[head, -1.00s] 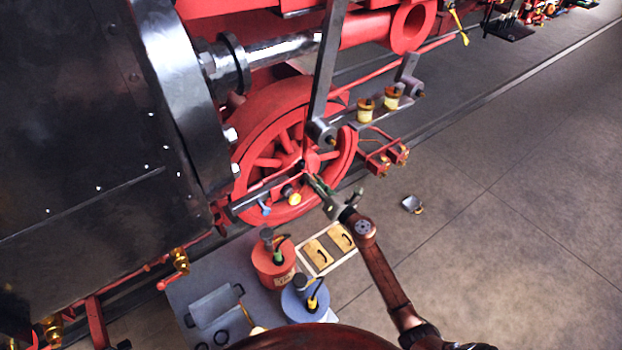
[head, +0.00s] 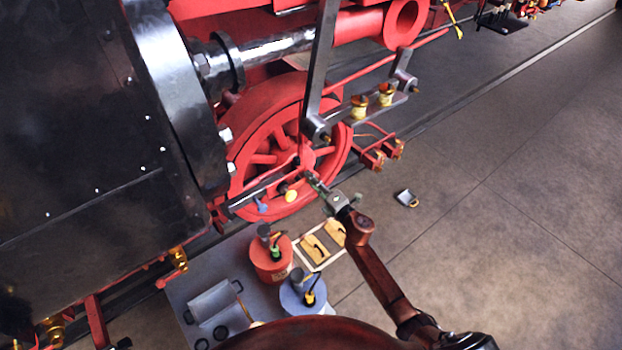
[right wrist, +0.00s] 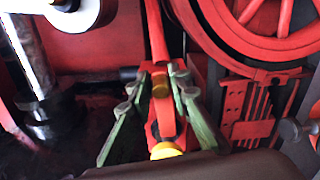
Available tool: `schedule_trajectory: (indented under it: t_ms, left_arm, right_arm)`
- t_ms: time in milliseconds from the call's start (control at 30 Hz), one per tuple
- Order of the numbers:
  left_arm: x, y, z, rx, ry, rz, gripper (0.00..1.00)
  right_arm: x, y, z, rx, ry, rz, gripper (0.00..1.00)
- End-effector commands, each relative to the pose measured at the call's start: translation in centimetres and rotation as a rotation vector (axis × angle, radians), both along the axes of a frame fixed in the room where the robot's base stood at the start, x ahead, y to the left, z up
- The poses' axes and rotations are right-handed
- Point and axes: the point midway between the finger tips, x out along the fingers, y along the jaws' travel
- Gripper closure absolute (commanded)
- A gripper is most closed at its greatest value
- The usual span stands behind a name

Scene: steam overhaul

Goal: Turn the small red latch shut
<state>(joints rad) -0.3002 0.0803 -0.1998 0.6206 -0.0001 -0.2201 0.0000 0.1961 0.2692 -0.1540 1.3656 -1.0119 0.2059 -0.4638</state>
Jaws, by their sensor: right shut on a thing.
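My right gripper (head: 314,181) reaches in at the locomotive's wheel, close to the hub and the rods. In the right wrist view the green fingers of the right gripper (right wrist: 160,72) close in on a small red part (right wrist: 165,118), which I take to be the red latch, with a brass piece (right wrist: 160,86) on it. The gripper is shut on this part. A yellow knob (right wrist: 165,150) shows just below it. In the head view the latch is too small and too covered by the fingers to make out. My left gripper is in neither view.
The red spoked wheel (head: 268,152) and steel rod (head: 318,75) stand close around the gripper. A yellow knob (head: 291,196) and a blue handle (head: 261,206) are to its left. Red can (head: 271,264), blue can (head: 303,297) and wooden tray (head: 322,265) are below. Floor at right is mostly clear.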

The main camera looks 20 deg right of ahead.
Motion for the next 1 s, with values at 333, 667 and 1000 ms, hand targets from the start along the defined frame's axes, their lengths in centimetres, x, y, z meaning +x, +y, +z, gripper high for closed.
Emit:
schedule_trajectory:
  t_ms: [333,667,1000]
  left_arm:
    - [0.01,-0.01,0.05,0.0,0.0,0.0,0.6]
    - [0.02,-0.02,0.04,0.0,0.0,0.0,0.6]
    - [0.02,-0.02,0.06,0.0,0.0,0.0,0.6]
  right_arm:
    - [-0.22,-0.06,-1.07,0.046,0.031,-0.002,1.0]
    - [-0.26,0.01,-1.17,0.046,0.032,-0.001,1.0]
    - [-0.14,0.08,-0.73,0.048,0.025,0.001,0.7]
